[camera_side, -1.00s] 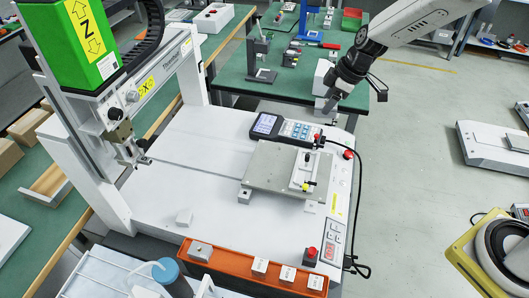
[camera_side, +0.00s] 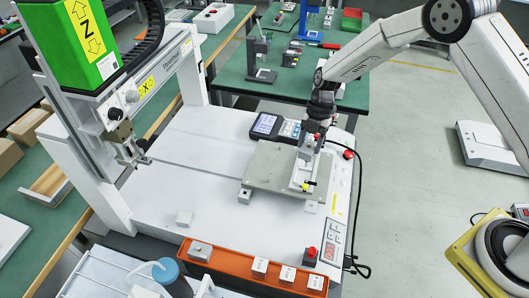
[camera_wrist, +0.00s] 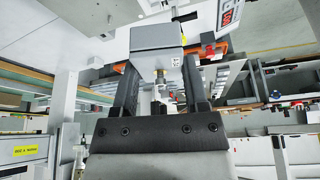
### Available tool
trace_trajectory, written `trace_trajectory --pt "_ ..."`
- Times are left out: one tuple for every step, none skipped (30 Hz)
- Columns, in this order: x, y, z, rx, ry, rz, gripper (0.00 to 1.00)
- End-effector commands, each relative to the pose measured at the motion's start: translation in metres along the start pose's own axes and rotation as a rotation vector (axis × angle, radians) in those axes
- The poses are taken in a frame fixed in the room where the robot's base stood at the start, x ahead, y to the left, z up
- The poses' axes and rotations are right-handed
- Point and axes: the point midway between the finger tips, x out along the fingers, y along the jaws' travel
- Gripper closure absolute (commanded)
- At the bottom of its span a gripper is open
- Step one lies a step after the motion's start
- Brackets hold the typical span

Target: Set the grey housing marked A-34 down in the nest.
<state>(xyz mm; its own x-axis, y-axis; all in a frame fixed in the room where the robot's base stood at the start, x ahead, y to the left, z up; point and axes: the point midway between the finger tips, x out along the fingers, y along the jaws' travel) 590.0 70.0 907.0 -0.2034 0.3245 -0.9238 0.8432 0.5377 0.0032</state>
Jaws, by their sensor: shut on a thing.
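My gripper (camera_side: 316,132) is shut on a grey housing (camera_side: 308,146) just above the far end of the nest. In the wrist view the housing (camera_wrist: 157,48) sits between the two dark fingers, with a brass-coloured fitting and a small white label on it. The label cannot be read, so I cannot confirm A-34. The nest (camera_side: 305,173) is a white fixture with a yellow part at its near end, on the grey plate. The gripper and housing hide its far end. I cannot tell whether the housing touches it.
The grey plate (camera_side: 262,168) lies on the white machine bed. A handheld controller (camera_side: 268,125) lies behind it. An orange tray (camera_side: 229,264) with several blocks runs along the front. The gantry head (camera_side: 126,142) stands to the left. A black cable (camera_side: 358,200) runs along the right edge.

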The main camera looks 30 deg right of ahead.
Motion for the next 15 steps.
trace_trajectory --pt "0.008 0.000 0.000 -0.051 0.002 -0.023 1.00" --pt "0.011 0.001 0.000 -0.079 0.003 -0.035 1.00" --pt "0.015 0.001 0.000 -0.111 0.004 -0.048 1.00" --pt "0.017 0.001 0.001 -0.133 0.004 -0.056 1.00" --pt "0.019 0.001 0.001 -0.150 0.003 -0.063 1.00" --pt "0.021 0.001 0.001 -0.170 0.004 -0.070 1.00" --pt "0.022 0.001 0.001 -0.180 0.004 -0.075 1.00" --pt "0.023 0.001 0.001 -0.188 0.005 -0.079 1.00" --pt "0.024 0.000 0.001 -0.197 0.005 -0.082 1.00" --pt "0.025 0.000 0.001 -0.202 0.006 -0.084 1.00" --pt "0.025 0.000 0.001 -0.206 0.006 -0.086 1.00" --pt "0.025 0.000 0.001 -0.208 0.005 -0.086 1.00" --pt "0.025 0.000 0.001 -0.209 0.005 -0.087 1.00" --pt "0.025 0.000 0.001 -0.209 0.005 -0.087 1.00" --pt "0.025 0.000 0.001 -0.209 0.005 -0.086 1.00"
